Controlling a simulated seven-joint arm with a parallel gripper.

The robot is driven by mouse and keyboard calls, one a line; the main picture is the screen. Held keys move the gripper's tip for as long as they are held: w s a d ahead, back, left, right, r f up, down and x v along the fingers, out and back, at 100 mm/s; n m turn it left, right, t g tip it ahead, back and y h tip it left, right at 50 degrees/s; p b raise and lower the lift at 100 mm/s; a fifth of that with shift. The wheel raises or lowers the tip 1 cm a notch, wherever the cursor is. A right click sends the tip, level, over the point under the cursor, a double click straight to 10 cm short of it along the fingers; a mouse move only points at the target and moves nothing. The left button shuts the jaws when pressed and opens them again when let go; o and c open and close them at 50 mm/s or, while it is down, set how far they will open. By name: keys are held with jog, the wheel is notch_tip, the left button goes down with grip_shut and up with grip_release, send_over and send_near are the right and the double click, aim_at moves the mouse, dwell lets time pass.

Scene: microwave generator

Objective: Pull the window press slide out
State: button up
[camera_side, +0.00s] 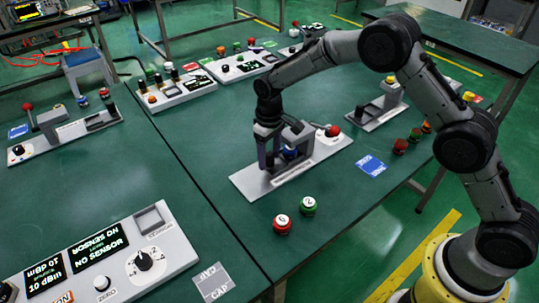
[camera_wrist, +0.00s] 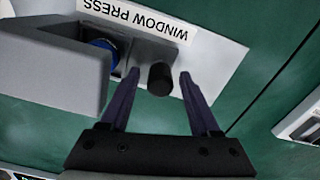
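The window press is a grey block with a square window on a white base plate (camera_side: 250,182). In the wrist view its "WINDOW PRESS" label (camera_wrist: 135,15) reads upside down. A blue round piece (camera_wrist: 103,48) shows partly inside the grey frame (camera_wrist: 50,72); it also shows in the side view (camera_side: 290,152). A black cylindrical knob (camera_wrist: 160,78) sticks out beside the frame. My gripper (camera_wrist: 157,76) is open, its two purple fingers on either side of the knob with visible gaps. In the side view my gripper (camera_side: 268,158) hides the knob.
A red-topped lever (camera_side: 332,130) stands on the same plate. Red (camera_side: 282,225) and green (camera_side: 308,206) round cans and a blue card (camera_side: 370,166) lie nearby. Another grey device (camera_side: 378,110) stands to the right. A control panel (camera_side: 100,260) occupies the left table.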

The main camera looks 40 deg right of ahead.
grip_shut()
jog(key=shift+r, duration=0.1)
dwell(1.1)
